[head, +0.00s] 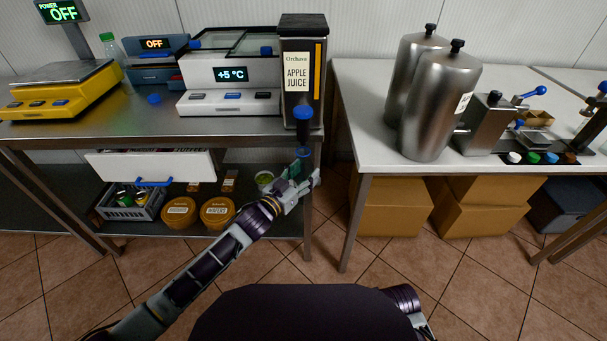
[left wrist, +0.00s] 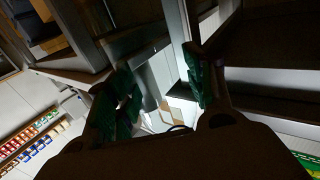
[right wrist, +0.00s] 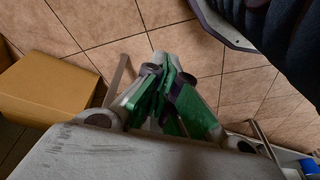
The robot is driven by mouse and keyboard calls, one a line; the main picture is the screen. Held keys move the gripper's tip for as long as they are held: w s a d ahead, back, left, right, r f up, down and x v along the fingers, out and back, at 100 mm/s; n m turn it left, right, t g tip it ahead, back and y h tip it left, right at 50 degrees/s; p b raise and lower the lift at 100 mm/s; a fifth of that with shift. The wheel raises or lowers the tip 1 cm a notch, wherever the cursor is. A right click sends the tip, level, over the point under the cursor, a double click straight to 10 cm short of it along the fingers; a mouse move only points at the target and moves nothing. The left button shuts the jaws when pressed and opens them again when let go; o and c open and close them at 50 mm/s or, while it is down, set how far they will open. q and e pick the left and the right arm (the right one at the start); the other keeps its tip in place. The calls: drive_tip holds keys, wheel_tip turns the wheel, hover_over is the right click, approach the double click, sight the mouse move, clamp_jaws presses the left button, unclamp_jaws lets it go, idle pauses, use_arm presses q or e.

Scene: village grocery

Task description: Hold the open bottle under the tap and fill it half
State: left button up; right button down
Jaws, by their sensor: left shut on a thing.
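The black apple juice dispenser (head: 297,78) stands at the right end of the steel counter. Its blue-topped tap (head: 303,112) is at the front, over the counter's edge. My left gripper (head: 296,178) is just below the tap, its green fingers closed around the open bottle. The bottle is clear and its outline hardly shows, so I cannot tell its fill level or whether its mouth is exactly under the spout. In the left wrist view the fingers (left wrist: 160,98) stand apart on either side of it. My right gripper (right wrist: 168,98) is shut and empty, low over the floor.
A blue cap (head: 154,99) lies on the counter. A cold unit (head: 231,76), a yellow scale (head: 60,90) and a green-capped bottle (head: 109,46) stand left. Two metal urns (head: 440,105) stand on the white table (head: 375,120), beyond a gap.

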drive_tip(key=shift+w+a+r, duration=0.1)
drive_tip(key=shift+w, duration=0.1)
idle(0.6)
